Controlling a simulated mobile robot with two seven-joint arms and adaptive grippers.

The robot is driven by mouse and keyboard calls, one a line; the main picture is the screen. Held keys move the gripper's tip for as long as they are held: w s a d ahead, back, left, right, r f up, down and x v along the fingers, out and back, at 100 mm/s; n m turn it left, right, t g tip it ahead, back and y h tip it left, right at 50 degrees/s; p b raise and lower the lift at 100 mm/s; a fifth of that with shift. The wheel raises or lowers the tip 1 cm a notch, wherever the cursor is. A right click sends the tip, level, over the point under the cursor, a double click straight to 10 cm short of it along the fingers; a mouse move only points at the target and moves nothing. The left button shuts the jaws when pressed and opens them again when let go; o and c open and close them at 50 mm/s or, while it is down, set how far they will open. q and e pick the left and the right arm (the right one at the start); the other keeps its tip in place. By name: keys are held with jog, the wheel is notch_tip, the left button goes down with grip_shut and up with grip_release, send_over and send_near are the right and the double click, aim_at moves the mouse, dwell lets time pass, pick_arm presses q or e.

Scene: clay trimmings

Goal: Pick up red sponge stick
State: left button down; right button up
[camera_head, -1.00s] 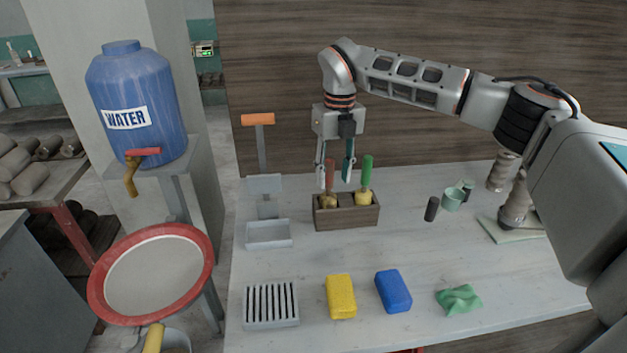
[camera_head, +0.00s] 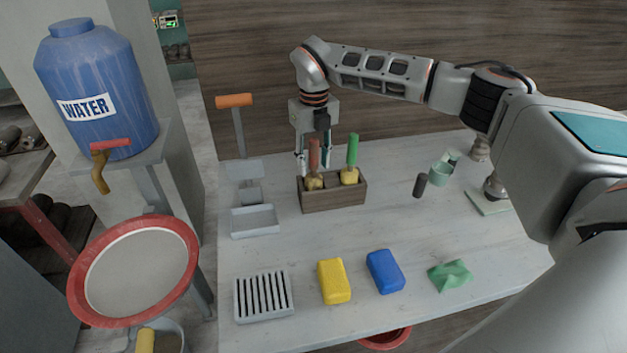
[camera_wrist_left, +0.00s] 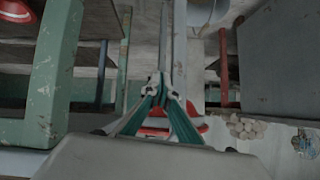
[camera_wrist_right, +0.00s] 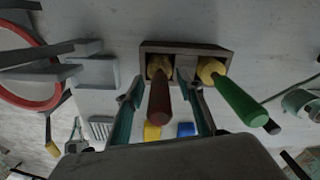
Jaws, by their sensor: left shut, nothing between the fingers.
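The red sponge stick has a red handle (camera_head: 314,154) and a yellow sponge end (camera_head: 314,182). It stands in the left compartment of a small wooden box (camera_head: 334,201). My right gripper (camera_head: 314,162) points down at it, fingers open on either side of the handle. In the right wrist view the red handle (camera_wrist_right: 159,104) lies between the open fingers (camera_wrist_right: 163,112), with a gap on both sides. A green-handled sponge stick (camera_head: 352,152) stands in the right compartment. My left gripper (camera_wrist_left: 163,88) is shut and empty, and shows only in the left wrist view.
A yellow sponge (camera_head: 334,281), blue sponge (camera_head: 385,271), green cloth (camera_head: 450,275) and slotted grey tray (camera_head: 263,297) lie along the table's front. A dustpan-like grey tray (camera_head: 254,221) is left of the box. Clear table lies before the box.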

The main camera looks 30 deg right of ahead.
jog(key=shift+f, duration=0.35)
grip_shut()
jog(key=shift+r, duration=0.1)
